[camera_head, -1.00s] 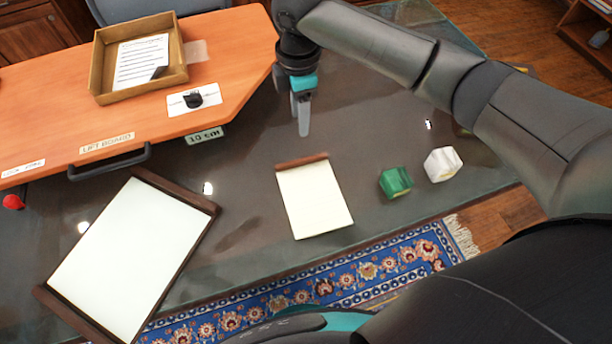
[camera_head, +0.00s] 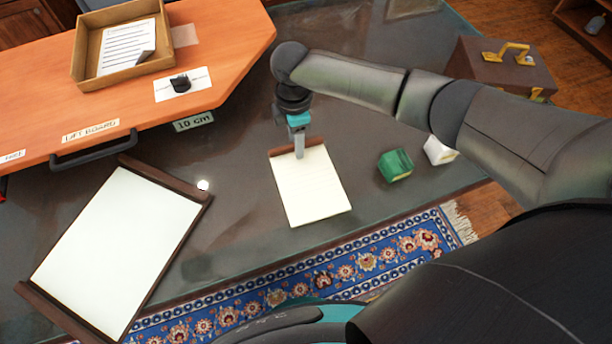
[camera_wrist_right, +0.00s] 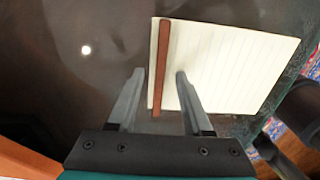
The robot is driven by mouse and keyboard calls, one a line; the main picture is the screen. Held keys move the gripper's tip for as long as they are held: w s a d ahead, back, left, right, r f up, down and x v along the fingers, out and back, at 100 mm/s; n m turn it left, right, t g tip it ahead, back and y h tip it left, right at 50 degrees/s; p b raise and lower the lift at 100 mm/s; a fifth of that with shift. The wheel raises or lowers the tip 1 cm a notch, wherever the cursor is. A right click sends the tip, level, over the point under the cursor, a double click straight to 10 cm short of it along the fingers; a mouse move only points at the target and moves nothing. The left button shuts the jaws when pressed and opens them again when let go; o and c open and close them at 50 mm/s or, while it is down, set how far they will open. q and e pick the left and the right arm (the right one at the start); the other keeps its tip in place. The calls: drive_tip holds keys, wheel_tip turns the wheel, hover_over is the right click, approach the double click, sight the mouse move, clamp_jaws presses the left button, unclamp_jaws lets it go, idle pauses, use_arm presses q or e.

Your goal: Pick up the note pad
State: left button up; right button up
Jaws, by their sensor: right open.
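The note pad (camera_head: 312,186) is cream with ruled lines and a brown binding strip along its far edge. It lies flat on the dark glass table. My right gripper (camera_head: 299,150) points down over the binding edge of the pad in the head view. In the right wrist view the pad (camera_wrist_right: 225,65) is ahead of the open gripper (camera_wrist_right: 160,75). The brown strip lies between the two fingers there, and the right finger overlaps the page. I cannot tell the gap between the fingertips and the pad. My left gripper is not in view.
A raised orange board (camera_head: 215,45) with a cardboard tray (camera_head: 87,55) is at the back left. A large white pad in a dark frame (camera_head: 100,250) lies at the left. A green block (camera_head: 395,165) and a white block (camera_head: 440,150) sit right of the pad.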

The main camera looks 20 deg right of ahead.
drive_tip(key=shift+f, duration=0.15)
clamp_jaws()
idle(0.4)
idle(1.0)
